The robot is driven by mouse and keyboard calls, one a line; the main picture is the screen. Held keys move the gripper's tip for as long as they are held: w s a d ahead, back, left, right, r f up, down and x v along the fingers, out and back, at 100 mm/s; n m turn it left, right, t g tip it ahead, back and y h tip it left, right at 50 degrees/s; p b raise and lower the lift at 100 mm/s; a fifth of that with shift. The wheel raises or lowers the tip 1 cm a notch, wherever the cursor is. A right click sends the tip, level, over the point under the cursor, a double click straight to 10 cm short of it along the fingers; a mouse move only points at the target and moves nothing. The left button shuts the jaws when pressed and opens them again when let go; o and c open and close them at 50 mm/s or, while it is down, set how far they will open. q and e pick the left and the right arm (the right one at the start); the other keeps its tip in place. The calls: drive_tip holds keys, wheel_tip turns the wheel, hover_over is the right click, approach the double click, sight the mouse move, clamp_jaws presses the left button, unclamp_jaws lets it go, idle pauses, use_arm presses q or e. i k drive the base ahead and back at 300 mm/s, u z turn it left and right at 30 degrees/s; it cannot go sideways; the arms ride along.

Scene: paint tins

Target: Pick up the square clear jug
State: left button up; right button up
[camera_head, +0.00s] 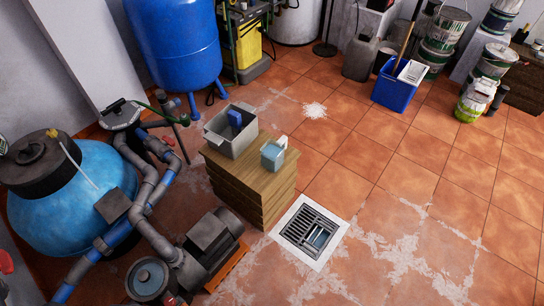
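The square clear jug (272,155) stands upright on top of a small wooden block of drawers or boards (252,185), near its right corner. It looks bluish, with a pale upper part at its back right. A grey open box (230,140) stands beside it to the left on the same wooden top, with a blue item (234,118) at its rim. Neither of my grippers shows in the head view, so their state is hidden.
A blue tank with pipes (75,205) and a pump motor (212,238) crowd the left. A floor drain (311,232) lies right of the wooden block. A blue bucket (394,88) and paint tins (442,30) stand at the back right. The tiled floor at right is clear.

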sight(273, 153)
drive_tip(key=z, duration=1.45)
drive_tip(key=i, duration=1.65)
drive_tip(key=u, duration=3.65)
